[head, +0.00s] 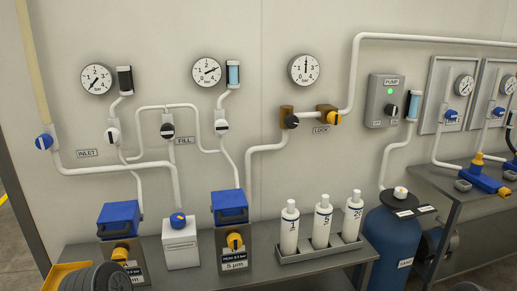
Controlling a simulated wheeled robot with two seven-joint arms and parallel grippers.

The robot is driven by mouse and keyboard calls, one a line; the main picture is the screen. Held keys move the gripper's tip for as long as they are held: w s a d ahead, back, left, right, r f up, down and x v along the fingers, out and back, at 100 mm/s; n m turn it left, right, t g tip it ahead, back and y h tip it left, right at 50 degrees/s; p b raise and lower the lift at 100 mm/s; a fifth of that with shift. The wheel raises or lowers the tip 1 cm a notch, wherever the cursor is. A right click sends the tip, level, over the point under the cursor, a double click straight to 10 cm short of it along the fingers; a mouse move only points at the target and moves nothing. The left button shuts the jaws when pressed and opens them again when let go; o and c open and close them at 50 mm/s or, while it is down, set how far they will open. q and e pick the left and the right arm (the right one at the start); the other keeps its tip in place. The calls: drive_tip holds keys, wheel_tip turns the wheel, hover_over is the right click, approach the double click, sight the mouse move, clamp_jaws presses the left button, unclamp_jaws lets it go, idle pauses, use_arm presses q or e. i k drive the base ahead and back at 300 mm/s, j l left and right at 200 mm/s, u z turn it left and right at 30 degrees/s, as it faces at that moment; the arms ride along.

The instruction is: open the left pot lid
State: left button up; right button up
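The left pot (123,249) stands on the left part of the grey bench. Its blue lid (119,213) sits on top and looks shut, and a yellow-orange knob is low on the pot's front. A second pot with a similar blue lid (230,204) stands to the right and also looks shut. It has a yellow-orange knob (235,242) and a label reading 5 µm. Neither of my grippers is in view.
A white box (180,246) with a blue knob stands between the pots. White pipes and gauges cover the wall behind. A rack (322,252) of three white bottles and a blue tank (392,240) stand right. A yellow bin (57,275) with grey ribbed parts is at bottom left.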

sight(122, 219)
drive_tip(key=j+u, duration=0.1)
drive_tip(key=u, duration=0.65)
drive_tip(key=i+j+u, duration=0.1)
drive_tip(key=u, duration=0.3)
